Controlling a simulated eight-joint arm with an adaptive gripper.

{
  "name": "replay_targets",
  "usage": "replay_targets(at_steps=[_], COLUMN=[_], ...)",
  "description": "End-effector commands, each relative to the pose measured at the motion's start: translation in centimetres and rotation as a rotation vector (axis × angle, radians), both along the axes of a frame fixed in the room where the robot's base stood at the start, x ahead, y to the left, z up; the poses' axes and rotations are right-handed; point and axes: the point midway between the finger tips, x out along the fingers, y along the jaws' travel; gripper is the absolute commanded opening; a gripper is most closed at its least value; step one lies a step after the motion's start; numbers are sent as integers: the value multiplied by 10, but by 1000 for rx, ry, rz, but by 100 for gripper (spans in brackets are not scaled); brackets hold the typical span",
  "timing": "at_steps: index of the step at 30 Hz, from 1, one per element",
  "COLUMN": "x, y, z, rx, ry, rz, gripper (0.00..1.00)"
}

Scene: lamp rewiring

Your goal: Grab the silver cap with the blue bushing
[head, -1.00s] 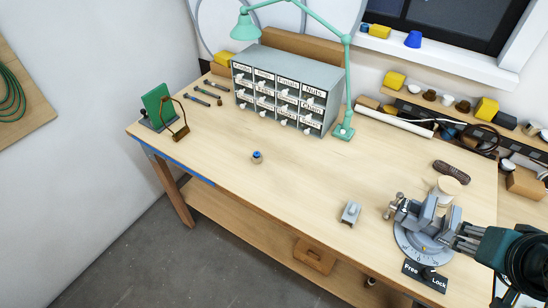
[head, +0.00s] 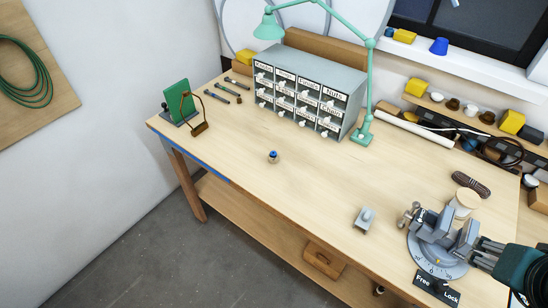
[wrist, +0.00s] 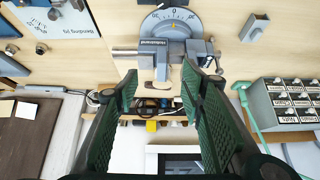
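The silver cap with the blue bushing (head: 272,156) is a small round piece with a blue top. It stands alone on the left middle part of the wooden table in the head view. I do not make it out in the wrist view. My gripper (head: 480,255) is at the right edge of the head view, beside the grey vise and far to the right of the cap. In the wrist view, my gripper (wrist: 160,85) has its two green-padded fingers spread wide, with nothing held between them.
The grey vise (head: 440,228) with its round dial stands by my gripper. A labelled drawer cabinet (head: 310,88) and a green lamp (head: 366,130) stand behind the cap. The table (head: 230,145) around the cap is clear.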

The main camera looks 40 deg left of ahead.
Motion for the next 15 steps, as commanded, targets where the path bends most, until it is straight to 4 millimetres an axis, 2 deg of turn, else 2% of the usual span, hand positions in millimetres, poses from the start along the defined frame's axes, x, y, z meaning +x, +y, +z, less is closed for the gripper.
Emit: replay_targets(at_steps=[8,15], x=[3,18], y=[3,17], z=[2,12], rx=[5,29], ry=[5,32], rz=[-2,-17], gripper=[40,40])
